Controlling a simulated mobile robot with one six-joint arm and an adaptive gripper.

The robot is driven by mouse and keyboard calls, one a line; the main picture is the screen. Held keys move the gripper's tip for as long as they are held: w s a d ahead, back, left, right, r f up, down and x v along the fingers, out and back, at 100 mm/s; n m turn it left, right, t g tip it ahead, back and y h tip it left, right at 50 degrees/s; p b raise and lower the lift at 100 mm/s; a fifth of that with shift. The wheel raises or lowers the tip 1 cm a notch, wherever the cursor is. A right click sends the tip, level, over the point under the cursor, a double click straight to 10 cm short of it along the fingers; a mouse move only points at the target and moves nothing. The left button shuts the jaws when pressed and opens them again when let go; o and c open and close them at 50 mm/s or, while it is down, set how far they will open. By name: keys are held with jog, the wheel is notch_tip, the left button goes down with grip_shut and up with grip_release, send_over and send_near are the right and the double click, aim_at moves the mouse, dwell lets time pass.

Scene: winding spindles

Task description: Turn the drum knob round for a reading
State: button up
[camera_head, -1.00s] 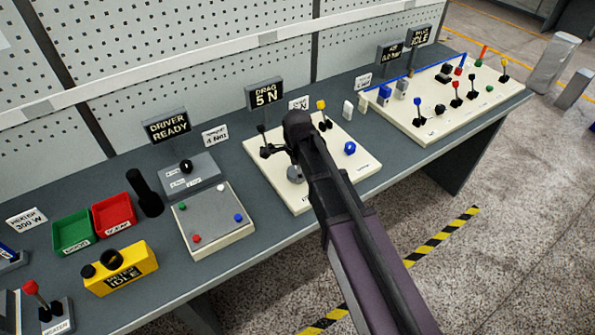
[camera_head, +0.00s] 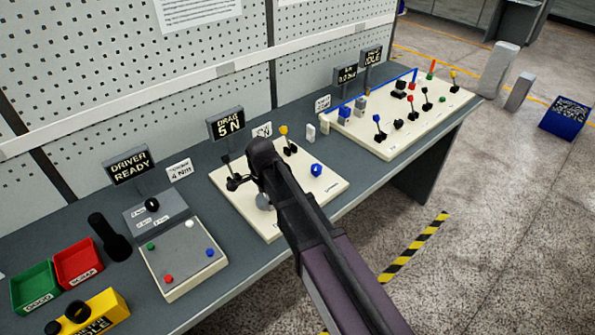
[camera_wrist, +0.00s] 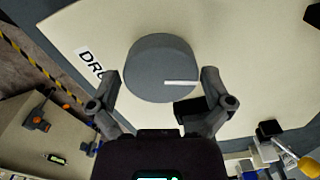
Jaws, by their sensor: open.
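The drum knob (camera_wrist: 160,68) is a grey round knob with a white line pointing right in the wrist view. It stands on a cream panel (camera_wrist: 235,40) beside a partly covered label starting "DR". My gripper (camera_wrist: 161,76) is open, with one finger on each side of the knob. Small gaps seem to show at the sides, but I cannot tell if either finger touches. In the head view my arm hides most of the knob (camera_head: 264,202) and its panel's middle. The display (camera_head: 227,123) behind the panel reads "DRAG 5 N".
The same panel carries a black lever (camera_head: 230,170), a yellow-topped lever (camera_head: 285,132) and a blue knob (camera_head: 316,170). A driver panel (camera_head: 180,262) stands to the left, with green (camera_head: 35,288) and red bins (camera_head: 79,262). Another lever panel (camera_head: 385,148) lies right.

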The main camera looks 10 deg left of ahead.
jog(key=n, duration=1.4)
jog(key=shift+n, duration=0.4)
jog(key=n, duration=0.9)
jog(key=shift+n, duration=0.3)
jog(key=n, duration=1.4)
jog(key=shift+n, duration=0.4)
notch_tip(320, 180, up, 14)
jog(key=p, duration=1.4)
jog(key=w+d+m, duration=0.1)
jog(key=d+m, duration=0.6)
jog(key=d, duration=0.3)
jog(key=shift+d+f+b, duration=0.3)
jog(key=shift+f+b, duration=0.15)
